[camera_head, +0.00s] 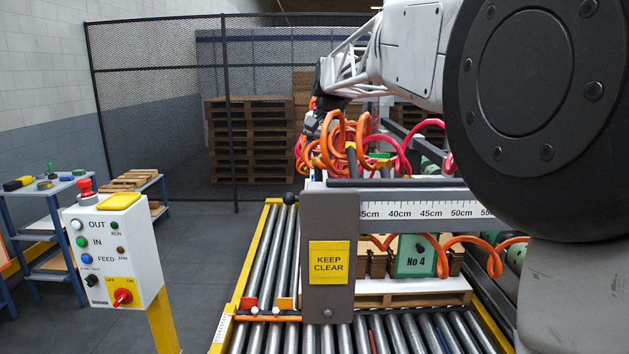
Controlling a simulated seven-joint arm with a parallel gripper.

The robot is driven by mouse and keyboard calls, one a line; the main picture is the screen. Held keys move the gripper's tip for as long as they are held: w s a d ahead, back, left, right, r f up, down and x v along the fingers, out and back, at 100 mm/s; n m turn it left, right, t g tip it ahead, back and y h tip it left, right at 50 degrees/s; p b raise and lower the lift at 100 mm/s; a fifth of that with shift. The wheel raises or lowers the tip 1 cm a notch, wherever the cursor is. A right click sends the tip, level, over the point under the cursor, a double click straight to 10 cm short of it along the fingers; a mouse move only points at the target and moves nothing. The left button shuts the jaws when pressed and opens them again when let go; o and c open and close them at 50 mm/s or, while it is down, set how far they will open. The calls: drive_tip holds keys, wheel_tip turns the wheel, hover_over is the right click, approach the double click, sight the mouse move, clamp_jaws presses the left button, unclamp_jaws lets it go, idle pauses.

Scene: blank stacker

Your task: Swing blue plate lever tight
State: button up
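I cannot make out a blue plate or its lever in this view. A black ball knob (288,198) shows at the far end of the rollers, left of the grey post; what it belongs to is unclear. My arm reaches in from the right, across the upper part of the picture. My gripper (313,122) is at its far end, small and dark, above and behind the ruler beam. Orange coiled hoses (336,140) partly cover it. Its fingers and anything between them cannot be made out.
A grey post with a "KEEP CLEAR" sign (329,262) and a ruler beam (430,211) stand in front. Below are a roller conveyor (262,270) and a pallet (412,291) with stacked brown blanks. A control box (112,250) stands left. Floor between is clear.

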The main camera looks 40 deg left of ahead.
sight(314, 179)
drive_tip(key=shift+s+a+f, duration=0.15)
drive_tip(key=shift+a+f, duration=0.05)
drive_tip(key=shift+f, duration=1)
drive_tip(key=shift+s+a+f, duration=0.15)
drive_tip(key=shift+a+f, duration=0.05)
drive_tip(key=shift+f, duration=1.05)
drive_tip(key=shift+s+a+f, duration=0.15)
drive_tip(key=shift+a+f, duration=0.05)
drive_tip(key=shift+f, duration=1)
clamp_jaws()
